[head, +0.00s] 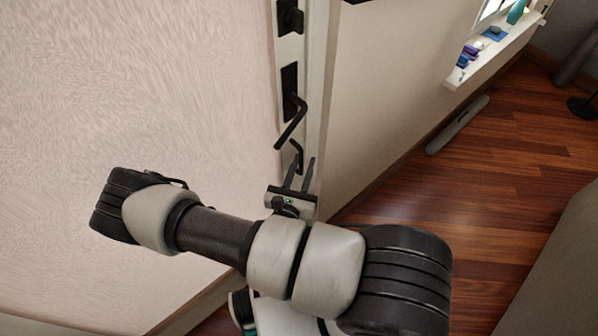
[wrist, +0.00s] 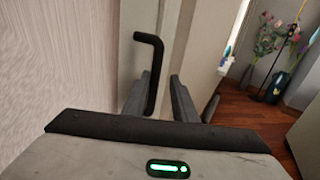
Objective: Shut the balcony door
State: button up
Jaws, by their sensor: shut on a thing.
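The balcony door (head: 289,50) shows as a pale edge strip with black fittings, running down the upper middle of the head view. A black bent lever handle (head: 290,132) hangs from a dark plate on it, and a second black bent piece shows just below. The handle (wrist: 152,65) also shows in the wrist view, its bar running down between the fingers, close to the left one. My gripper (head: 299,173) is at the lower black piece, shut on the door handle. The exact contact is hard to see. Most of the door's extent is unclear.
A large pale textured surface (head: 130,90) fills the left, close to my arm. A windowsill (head: 497,47) with small items is at the upper right. A long grey object (head: 457,125) lies on the wood floor (head: 470,165), which is mostly clear.

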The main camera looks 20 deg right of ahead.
jog(key=v, duration=1.7)
jog(key=shift+s+a, duration=0.15)
jog(key=shift+a, duration=0.05)
jog(key=d+r+m+g+y+p, duration=0.2)
jog(key=r+m, duration=0.8)
jog(key=r, duration=0.6)
jog(key=s+d+r+m+g+y+p, duration=0.1)
jog(key=d+r+m+g+y+p, duration=0.2)
jog(key=r, duration=1.4)
jog(key=d+r+m+g+y+p, duration=0.2)
jog(key=r+m+g+y+p, duration=0.2)
jog(key=r+m, duration=1.2)
jog(key=p, duration=0.3)
jog(key=shift+s+d+r+m+g, duration=0.15)
jog(key=shift+s+m+g, duration=0.2)
jog(key=shift+m+g, duration=0.05)
